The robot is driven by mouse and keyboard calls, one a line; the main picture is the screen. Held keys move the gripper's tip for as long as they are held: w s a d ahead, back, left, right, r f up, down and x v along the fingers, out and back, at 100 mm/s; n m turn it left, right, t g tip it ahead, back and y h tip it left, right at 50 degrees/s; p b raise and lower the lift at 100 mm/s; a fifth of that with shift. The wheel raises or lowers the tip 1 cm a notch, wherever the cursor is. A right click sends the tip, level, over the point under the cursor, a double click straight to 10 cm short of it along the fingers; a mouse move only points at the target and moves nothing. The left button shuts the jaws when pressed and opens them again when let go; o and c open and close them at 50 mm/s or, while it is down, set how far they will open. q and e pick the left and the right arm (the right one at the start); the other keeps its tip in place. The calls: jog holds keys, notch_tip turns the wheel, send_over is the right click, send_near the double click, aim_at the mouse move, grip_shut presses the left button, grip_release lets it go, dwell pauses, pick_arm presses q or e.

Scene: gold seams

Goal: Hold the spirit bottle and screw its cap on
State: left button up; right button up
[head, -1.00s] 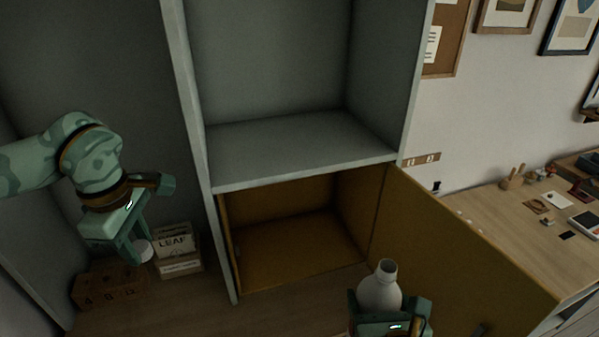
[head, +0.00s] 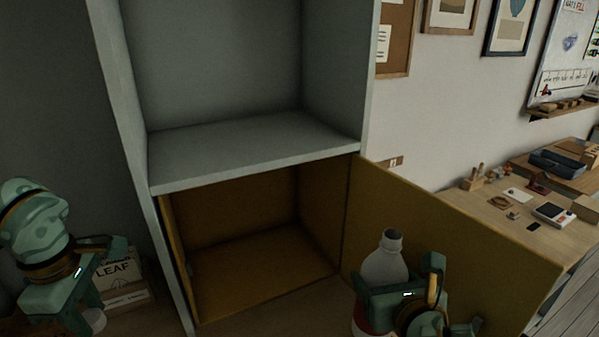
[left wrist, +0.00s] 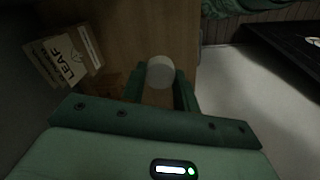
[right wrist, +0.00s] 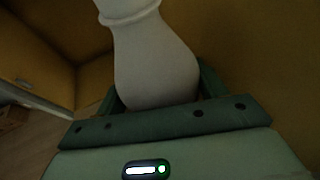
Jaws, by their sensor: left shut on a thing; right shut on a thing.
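The spirit bottle (head: 385,265) is white with an open neck and a red band low down. It stands upright in my right gripper (head: 385,290), which is shut around its body. The right wrist view shows the bottle's pale body (right wrist: 155,65) between the fingers. My left gripper (head: 85,310), at the lower left of the head view, is shut on the white round cap (left wrist: 160,71). The cap also shows at the bottom edge of the head view (head: 96,320). Cap and bottle are well apart. The bottle's base is hidden in the head view.
An open cabinet with an ochre lower compartment (head: 260,270) stands between my grippers. Its ochre door (head: 450,240) swings out behind the bottle. A box marked LEAF (head: 120,270) is beside my left gripper. A wooden desk (head: 490,215) with small things is at the right.

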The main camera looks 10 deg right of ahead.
jog(key=s+a+f+n+g+y, duration=0.1)
jog(key=a+n+y, duration=0.3)
jog(key=a, duration=0.3)
jog(key=a+n+g+y, duration=0.2)
jog(key=a+n+y, duration=0.2)
jog(key=a, duration=0.4)
jog(key=shift+s+f+y, duration=0.35)
jog(key=shift+s+y, duration=0.05)
jog(key=shift+y, duration=0.1)
jog(key=shift+a+f, duration=0.1)
